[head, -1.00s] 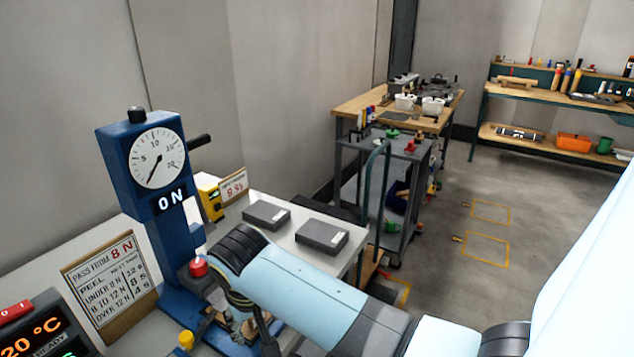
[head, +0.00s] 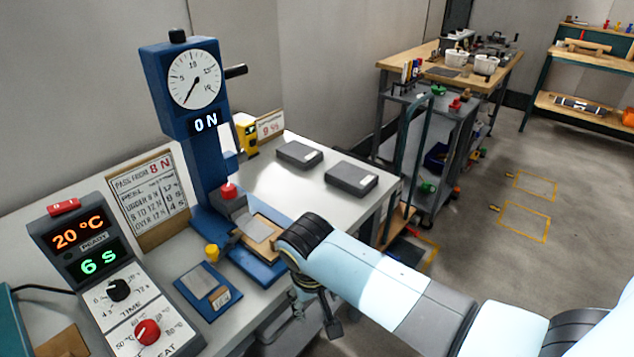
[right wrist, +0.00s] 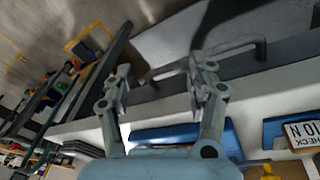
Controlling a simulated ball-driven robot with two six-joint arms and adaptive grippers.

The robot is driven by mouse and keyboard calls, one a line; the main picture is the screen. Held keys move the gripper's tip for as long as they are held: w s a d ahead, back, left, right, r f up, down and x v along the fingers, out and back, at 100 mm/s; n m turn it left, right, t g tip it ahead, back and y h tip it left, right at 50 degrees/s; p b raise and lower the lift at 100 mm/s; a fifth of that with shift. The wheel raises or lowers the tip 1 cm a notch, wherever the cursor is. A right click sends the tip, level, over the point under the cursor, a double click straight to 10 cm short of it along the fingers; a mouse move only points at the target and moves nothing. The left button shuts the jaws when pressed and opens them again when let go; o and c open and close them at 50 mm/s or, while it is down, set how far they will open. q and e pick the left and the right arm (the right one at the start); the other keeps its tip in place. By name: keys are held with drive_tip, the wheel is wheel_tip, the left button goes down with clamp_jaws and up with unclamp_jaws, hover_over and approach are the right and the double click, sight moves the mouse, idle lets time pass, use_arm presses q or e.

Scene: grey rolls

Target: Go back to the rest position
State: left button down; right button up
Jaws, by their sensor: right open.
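My right gripper (head: 316,318) shows in the head view at the end of my light blue arm, low at the front edge of the white bench (head: 255,185). It is partly hidden by my own wrist. In the right wrist view my right gripper (right wrist: 162,85) has its two fingers spread apart with nothing between them. The bench edge and a grey bar handle (right wrist: 215,60) lie beyond the fingers. My left gripper is in neither view.
A blue force tester (head: 190,110) with a dial reading 0 N stands on the bench. A heater unit (head: 105,270) shows 20 °C and 6 s. Two dark grey blocks (head: 350,177) lie behind my arm. A grey cart (head: 445,125) stands right, with open floor beyond.

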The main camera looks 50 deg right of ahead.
idle(0.4)
drive_tip(key=s+d+f+n+y+b, duration=0.1)
drive_tip(key=s+f+n+b, duration=0.4)
drive_tip(key=s+f, duration=2.7)
drive_tip(key=shift+s+d+f+b, duration=0.35)
drive_tip(key=shift+f+b, duration=1.25)
drive_tip(key=shift+b, duration=1.95)
drive_tip(key=shift+s+a, duration=0.1)
